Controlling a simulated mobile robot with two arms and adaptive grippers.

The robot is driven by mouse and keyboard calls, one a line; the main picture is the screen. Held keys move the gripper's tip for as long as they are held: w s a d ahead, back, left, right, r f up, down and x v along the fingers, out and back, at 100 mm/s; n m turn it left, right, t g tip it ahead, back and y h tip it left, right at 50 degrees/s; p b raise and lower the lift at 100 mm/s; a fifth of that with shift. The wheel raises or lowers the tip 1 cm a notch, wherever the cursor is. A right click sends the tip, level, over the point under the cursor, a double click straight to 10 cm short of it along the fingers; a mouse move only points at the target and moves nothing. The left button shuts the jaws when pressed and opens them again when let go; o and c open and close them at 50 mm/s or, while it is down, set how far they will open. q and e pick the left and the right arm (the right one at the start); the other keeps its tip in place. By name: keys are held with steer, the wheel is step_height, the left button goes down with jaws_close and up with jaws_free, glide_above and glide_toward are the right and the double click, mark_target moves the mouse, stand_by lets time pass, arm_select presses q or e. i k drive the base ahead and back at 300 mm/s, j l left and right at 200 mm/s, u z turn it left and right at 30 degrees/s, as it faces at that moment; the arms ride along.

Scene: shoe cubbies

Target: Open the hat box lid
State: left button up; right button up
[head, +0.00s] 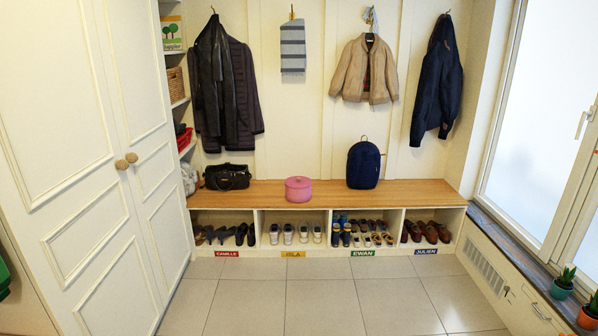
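A round pink hat box (298,190) stands on the wooden bench top (420,191), left of the bench's middle. Its lid (298,182) appears to sit flat on top, so the box looks closed. Neither of my grippers shows in the head view, and nothing is touching the box.
A black handbag (227,177) stands left of the box and a navy backpack (363,165) stands to its right. Cubbies with several shoes (296,234) lie under the bench. The tiled floor (310,295) in front is clear. A white cabinet (85,150) stands at left.

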mark_target(295, 182)
steer(key=i, duration=2)
steer(key=i+z, duration=0.1)
steer(key=i, duration=0.5)
steer(key=i+j+z, duration=0.15)
steer(key=i, duration=0.4)
steer(key=i+j+z, duration=0.1)
steer(key=i, duration=0.5)
steer(key=i+j+z, duration=0.15)
steer(key=k+l, duration=0.05)
